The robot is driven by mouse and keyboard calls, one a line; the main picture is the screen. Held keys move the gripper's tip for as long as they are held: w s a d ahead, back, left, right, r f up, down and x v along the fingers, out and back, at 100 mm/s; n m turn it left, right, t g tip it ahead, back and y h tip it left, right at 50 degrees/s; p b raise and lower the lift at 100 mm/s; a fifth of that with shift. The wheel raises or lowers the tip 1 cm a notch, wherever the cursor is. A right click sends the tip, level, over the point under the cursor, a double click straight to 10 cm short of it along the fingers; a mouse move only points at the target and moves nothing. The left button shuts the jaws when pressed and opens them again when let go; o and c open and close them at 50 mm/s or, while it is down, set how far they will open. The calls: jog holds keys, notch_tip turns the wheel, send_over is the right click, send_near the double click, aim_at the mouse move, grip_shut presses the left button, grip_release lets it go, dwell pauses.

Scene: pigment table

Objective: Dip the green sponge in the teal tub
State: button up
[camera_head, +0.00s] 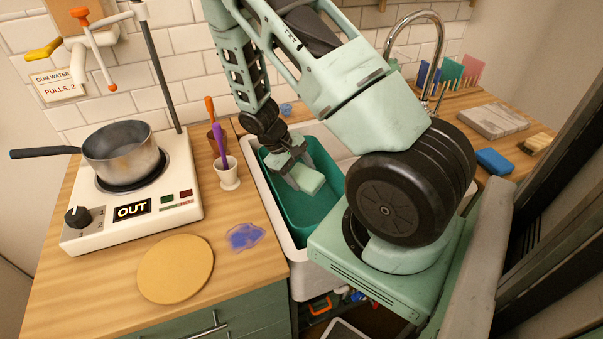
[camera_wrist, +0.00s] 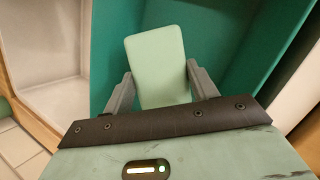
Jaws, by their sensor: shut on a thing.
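The pale green sponge (camera_head: 305,181) is between the fingers of my gripper (camera_head: 297,172), which is shut on it. It also shows in the wrist view (camera_wrist: 157,62), standing out past the grey fingers (camera_wrist: 160,88). The teal tub (camera_head: 283,207) sits in the white sink (camera_head: 262,185). The gripper and sponge are over or inside the tub's opening; I cannot tell how deep. The tub's teal wall (camera_wrist: 225,40) fills much of the wrist view behind the sponge. No liquid can be made out. My arm hides the tub's right part.
A white mortar (camera_head: 228,177) with a purple-handled pestle stands just left of the sink. A hotplate (camera_head: 130,195) with a saucepan (camera_head: 122,150) is at the left. A round board (camera_head: 176,268) and a purple stain (camera_head: 244,236) lie in front. A blue sponge (camera_head: 494,161) lies at the right.

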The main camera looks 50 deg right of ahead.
aim_at(301, 175)
jog(key=shift+r+p, duration=3.4)
jog(key=shift+r, duration=0.9)
jog(key=shift+r+p, duration=1.65)
jog(key=shift+r, duration=0.3)
